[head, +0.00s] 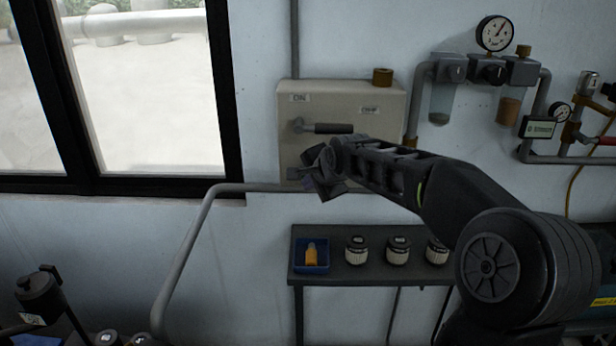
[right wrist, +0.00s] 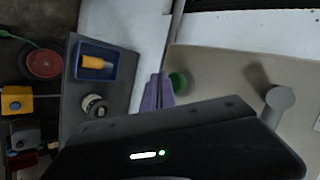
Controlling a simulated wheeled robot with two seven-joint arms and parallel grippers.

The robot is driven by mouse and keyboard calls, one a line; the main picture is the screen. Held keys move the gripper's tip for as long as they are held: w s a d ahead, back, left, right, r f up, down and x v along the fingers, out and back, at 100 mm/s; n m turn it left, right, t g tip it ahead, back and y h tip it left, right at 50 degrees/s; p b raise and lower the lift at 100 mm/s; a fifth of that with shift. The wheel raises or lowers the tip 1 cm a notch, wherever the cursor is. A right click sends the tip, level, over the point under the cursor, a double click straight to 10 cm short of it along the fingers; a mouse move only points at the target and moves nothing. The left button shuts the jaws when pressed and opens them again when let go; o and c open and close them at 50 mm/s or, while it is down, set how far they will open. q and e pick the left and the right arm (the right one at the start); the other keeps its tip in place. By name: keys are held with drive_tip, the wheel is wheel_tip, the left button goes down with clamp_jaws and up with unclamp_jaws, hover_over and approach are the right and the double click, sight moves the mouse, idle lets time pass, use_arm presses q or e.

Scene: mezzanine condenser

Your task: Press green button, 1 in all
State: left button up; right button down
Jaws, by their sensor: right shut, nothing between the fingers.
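The green button (right wrist: 181,83) shows in the right wrist view on the face of a beige box, which also shows in the head view (head: 288,125). My right gripper (head: 322,176) is in front of the lower left part of that box, and the button is hidden in the head view. In the right wrist view its purplish fingers (right wrist: 158,92) are shut and empty, just left of the button. I cannot tell whether they touch it. My left gripper is not in view.
A lever (head: 330,128) sticks out from the box above my right gripper. Pipes and a gauge (head: 495,33) are at right.

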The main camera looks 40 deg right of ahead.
idle(0.7)
drive_tip(key=shift+w+d+b, duration=0.3)
drive_tip(key=shift+w+b, duration=0.05)
drive_tip(key=shift+b, duration=0.05)
drive_tip(key=shift+w+d, duration=0.3)
drive_tip(key=shift+w, duration=0.15)
idle(0.8)
idle(0.3)
drive_tip(key=shift+s+a+b, duration=0.6)
drive_tip(key=shift+s, duration=0.2)
drive_tip(key=shift+s, duration=0.1)
